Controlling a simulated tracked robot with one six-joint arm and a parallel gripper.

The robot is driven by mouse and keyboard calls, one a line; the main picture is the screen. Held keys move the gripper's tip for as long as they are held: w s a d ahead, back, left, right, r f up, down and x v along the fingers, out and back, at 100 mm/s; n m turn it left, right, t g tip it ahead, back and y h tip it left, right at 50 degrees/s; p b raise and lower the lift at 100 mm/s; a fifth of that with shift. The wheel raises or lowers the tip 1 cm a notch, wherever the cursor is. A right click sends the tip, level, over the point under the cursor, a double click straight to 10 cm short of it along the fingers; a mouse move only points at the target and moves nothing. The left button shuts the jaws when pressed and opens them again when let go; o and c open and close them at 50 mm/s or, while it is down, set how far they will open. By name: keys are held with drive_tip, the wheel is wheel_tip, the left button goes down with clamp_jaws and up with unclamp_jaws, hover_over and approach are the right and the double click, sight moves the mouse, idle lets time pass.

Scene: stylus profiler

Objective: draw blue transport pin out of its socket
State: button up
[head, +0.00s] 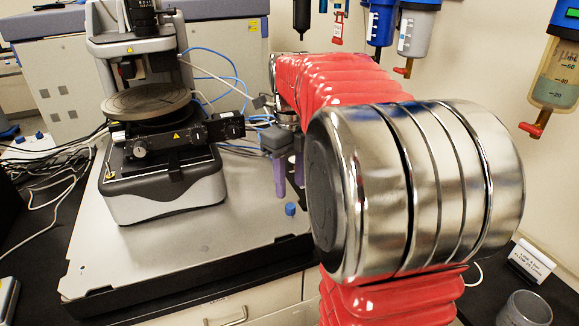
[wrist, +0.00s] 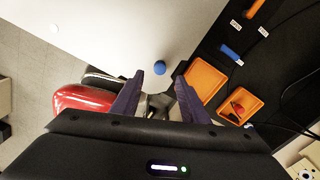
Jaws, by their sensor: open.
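The blue transport pin (head: 290,209) stands upright near the front right edge of the profiler's grey base plate (head: 145,245); only its blue head and a short part below it show. In the wrist view its round blue head (wrist: 159,67) appears just beyond the fingertips, roughly centred between them. My gripper (head: 289,190) has two purple fingers pointing down, above and slightly behind the pin in the head view. In the wrist view my gripper (wrist: 158,80) is open with nothing between its fingers. The socket itself is hidden under the pin's head.
The profiler (head: 165,190) with its round stage (head: 147,101) stands left of my gripper. Blue cables (head: 228,82) run behind. In the wrist view, orange trays (wrist: 205,78) and a blue item (wrist: 231,52) lie on the black bench at right. The plate's front is clear.

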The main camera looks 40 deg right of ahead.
sight(290, 205)
wheel_tip(290, 205, down, 7)
drive_tip(key=shift+r, duration=0.2)
drive_tip(key=shift+c, duration=0.5)
clamp_jaws()
idle(0.5)
